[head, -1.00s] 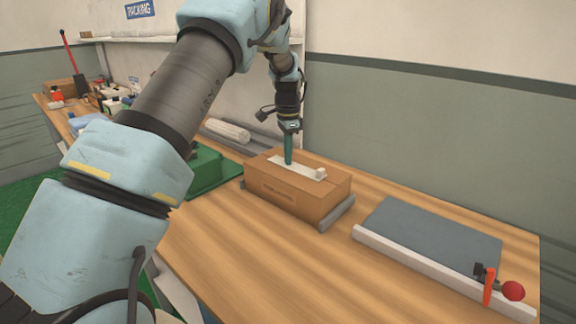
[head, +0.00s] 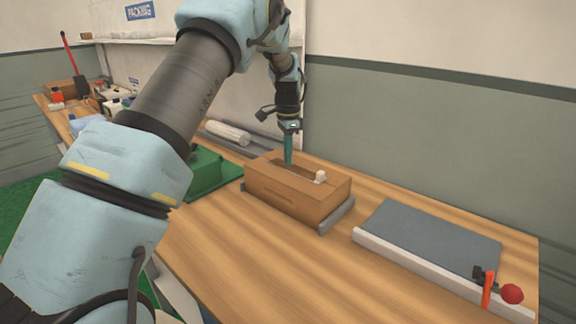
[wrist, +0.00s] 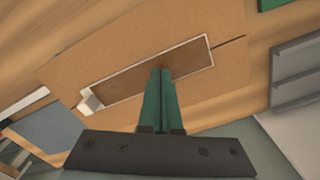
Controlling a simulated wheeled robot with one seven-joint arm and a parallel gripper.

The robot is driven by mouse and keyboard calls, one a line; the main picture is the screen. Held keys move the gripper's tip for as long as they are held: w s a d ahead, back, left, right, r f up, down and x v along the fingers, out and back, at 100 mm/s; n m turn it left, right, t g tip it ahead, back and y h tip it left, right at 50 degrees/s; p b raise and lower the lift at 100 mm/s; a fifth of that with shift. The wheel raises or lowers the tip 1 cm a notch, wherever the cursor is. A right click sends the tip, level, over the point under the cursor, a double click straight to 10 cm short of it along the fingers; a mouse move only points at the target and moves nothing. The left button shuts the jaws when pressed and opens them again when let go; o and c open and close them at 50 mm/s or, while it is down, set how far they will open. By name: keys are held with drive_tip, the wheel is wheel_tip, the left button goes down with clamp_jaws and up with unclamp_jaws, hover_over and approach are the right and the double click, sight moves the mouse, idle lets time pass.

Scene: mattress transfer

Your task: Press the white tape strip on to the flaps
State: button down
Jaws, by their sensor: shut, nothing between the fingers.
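The cardboard box (head: 305,204) stands shut on the bench, with its flap seam running along the top. A brown tape strip with a thin white border (wrist: 150,68) lies flat along the seam in the wrist view; in the head view it is a darker band on the box top. A small white block (head: 320,176) sits at one end of it, and also shows in the wrist view (wrist: 90,101). My gripper (head: 288,163) is shut and empty, pointing down with its green fingertips (wrist: 160,72) at the middle of the strip. I cannot tell whether they touch it.
Grey rails (head: 338,214) flank the box. A green tray (head: 205,172) is to its left and a white roll (head: 228,132) behind. A grey board (head: 430,236) with a red-handled tool (head: 488,288) and a red ball (head: 512,294) lies right. Bench between is clear.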

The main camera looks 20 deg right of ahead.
drive_tip(key=shift+r+p, duration=1.9)
drive_tip(key=shift+r, duration=1.2)
drive_tip(key=s+a+r+n, duration=0.2)
drive_tip(key=a+n, duration=0.2)
drive_tip(key=a, duration=0.6)
drive_tip(key=s+a+r+n, duration=0.15)
drive_tip(key=a+n, duration=0.25)
drive_tip(key=a, duration=0.7)
drive_tip(key=s+a+f+n+t, duration=0.1)
drive_tip(key=s+a+n, duration=0.8)
drive_tip(key=s+a, duration=0.6)
drive_tip(key=shift+s+a+t, duration=0.2)
drive_tip(key=shift+s+t, duration=0.1)
drive_tip(key=shift+s, duration=0.95)
